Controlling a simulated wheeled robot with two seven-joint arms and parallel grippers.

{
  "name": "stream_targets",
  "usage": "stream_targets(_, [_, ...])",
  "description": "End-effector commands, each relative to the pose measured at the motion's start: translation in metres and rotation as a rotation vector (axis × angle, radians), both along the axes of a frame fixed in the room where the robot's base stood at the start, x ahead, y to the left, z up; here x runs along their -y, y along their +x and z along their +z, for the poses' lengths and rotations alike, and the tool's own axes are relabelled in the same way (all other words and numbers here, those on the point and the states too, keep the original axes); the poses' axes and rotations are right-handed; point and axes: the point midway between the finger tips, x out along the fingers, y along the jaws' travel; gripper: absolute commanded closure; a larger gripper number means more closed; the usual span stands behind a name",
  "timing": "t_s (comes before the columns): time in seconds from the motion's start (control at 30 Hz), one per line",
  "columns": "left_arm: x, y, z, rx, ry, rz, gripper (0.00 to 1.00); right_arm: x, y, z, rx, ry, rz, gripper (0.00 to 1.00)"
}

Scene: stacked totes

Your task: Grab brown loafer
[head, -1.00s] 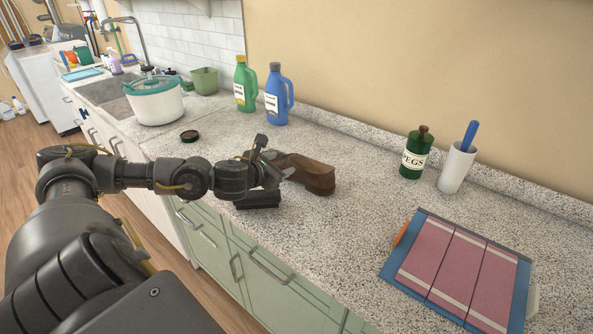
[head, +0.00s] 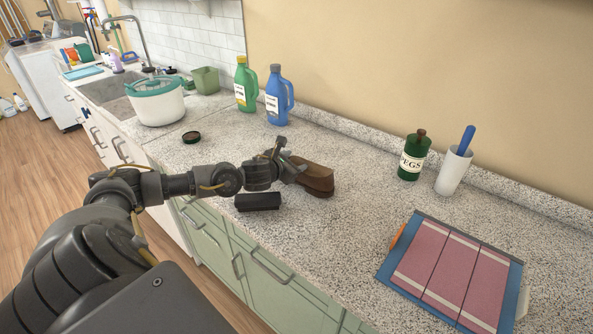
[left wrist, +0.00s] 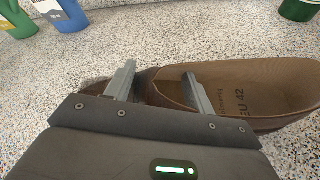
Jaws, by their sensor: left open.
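The brown loafer (head: 316,179) lies on the speckled counter in the head view, its near part partly hidden by my left gripper (head: 292,162). My left gripper (left wrist: 158,80) is open there. My right gripper is not in view.
A black brush-like block (head: 257,202) lies at the counter's front edge below my left gripper. A black lid (head: 191,137), green bottle (head: 245,84) and blue bottle (head: 278,95) stand farther back. Counter right of the loafer is clear up to a pink-and-blue folded item (head: 452,272).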

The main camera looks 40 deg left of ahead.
Motion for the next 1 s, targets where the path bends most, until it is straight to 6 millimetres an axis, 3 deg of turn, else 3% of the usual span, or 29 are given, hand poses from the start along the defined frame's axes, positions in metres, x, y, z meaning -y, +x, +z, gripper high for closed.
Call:
stream_targets(0.17, [0.0001,0.0000,-0.0005,0.000,0.001,-0.001,0.46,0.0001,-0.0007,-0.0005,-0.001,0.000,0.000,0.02])
stream_targets(0.57, [0.0000,-0.0001,-0.0003,0.000,0.000,0.000,0.98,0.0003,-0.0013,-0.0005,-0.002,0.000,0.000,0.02])
stream_targets(1.0, [-0.0006,0.0006,0.0089,0.004,0.002,0.000,1.00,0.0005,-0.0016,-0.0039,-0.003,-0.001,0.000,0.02])
